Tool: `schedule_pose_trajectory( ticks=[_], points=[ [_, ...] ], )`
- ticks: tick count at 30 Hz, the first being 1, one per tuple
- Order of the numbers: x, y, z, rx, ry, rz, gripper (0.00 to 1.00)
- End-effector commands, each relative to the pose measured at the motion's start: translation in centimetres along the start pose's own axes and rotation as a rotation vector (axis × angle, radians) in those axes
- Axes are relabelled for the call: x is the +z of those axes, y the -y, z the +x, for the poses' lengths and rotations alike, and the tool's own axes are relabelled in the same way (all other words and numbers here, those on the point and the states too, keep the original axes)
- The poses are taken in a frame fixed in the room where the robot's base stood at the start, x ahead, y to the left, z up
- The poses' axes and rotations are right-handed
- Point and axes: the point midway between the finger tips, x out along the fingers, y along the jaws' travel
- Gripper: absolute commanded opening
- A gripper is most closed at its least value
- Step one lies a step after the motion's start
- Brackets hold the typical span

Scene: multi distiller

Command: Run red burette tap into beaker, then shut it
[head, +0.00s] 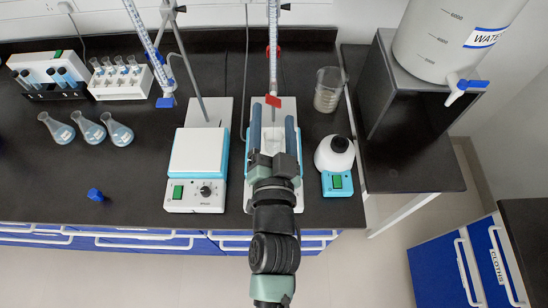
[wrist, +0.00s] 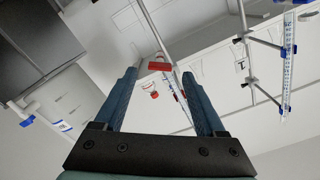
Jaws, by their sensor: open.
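The red tap (head: 273,101) sits low on the right-hand burette (head: 273,50), above the right stirrer. In the wrist view the red tap (wrist: 160,66) shows crosswise between and just beyond my fingertips. My gripper (head: 272,114) is open around empty space, one finger on each side of the tap's line, and nothing is held. It also shows in the wrist view (wrist: 158,74). A glass beaker (head: 328,90) stands on the bench to the right of the burette.
A second burette with a blue tap (head: 165,101) hangs at left near a stirrer (head: 198,155). Flasks (head: 88,128) and tube racks (head: 120,80) stand at left. A water container (head: 440,45) is at right.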

Motion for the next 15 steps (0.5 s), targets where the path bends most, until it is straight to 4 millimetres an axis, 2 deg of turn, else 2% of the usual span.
schedule_pose_trajectory(
  ticks=[1, 9, 15],
  points=[
    [0.5, -0.3, -1.1, 0.001, 0.003, 0.001, 0.72],
    [0.4, -0.2, -6.0, 0.001, 0.003, -0.001, 0.72],
    [0.2, -0.1, -8.4, 0.001, 0.002, -0.001, 0.72]
  ],
)
